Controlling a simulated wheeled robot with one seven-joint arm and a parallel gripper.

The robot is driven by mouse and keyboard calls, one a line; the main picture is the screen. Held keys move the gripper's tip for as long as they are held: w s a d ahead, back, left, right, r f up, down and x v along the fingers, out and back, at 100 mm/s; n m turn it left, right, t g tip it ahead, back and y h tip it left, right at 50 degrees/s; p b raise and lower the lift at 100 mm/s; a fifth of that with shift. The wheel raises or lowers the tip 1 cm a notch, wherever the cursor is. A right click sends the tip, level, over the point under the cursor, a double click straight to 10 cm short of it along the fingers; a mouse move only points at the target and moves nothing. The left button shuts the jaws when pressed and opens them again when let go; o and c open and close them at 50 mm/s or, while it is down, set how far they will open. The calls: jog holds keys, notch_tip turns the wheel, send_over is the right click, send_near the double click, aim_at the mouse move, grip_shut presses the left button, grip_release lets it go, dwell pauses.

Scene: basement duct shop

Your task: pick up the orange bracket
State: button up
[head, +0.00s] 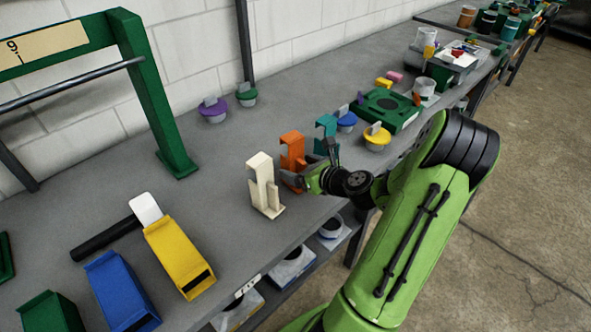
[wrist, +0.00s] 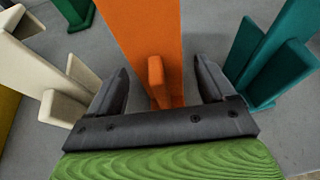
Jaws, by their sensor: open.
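The orange bracket (head: 291,152) stands upright on the grey bench, between a cream bracket and a teal bracket. In the wrist view the orange bracket (wrist: 142,40) rises straight ahead, and its small front tab sits between my two fingers. My gripper (head: 306,180) is at the bracket's near side, low over the bench. In the wrist view my gripper (wrist: 168,82) is open, with a dark finger on each side of the orange tab and a gap visible on both sides. The bracket's lower part is partly hidden by my gripper in the head view.
The cream bracket (head: 263,184) stands close on the left, and the teal bracket (head: 326,135) close on the right. A yellow-lidded container (head: 376,137) and a green block (head: 388,108) lie farther right. Yellow (head: 180,258) and blue (head: 121,290) bins sit at front left.

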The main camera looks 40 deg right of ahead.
aim_at(301, 162)
jog(key=shift+s+r, duration=0.1)
jog(key=c, duration=1.3)
jog(key=shift+r, duration=0.1)
notch_tip(301, 162, up, 20)
jog(key=p, duration=1.6)
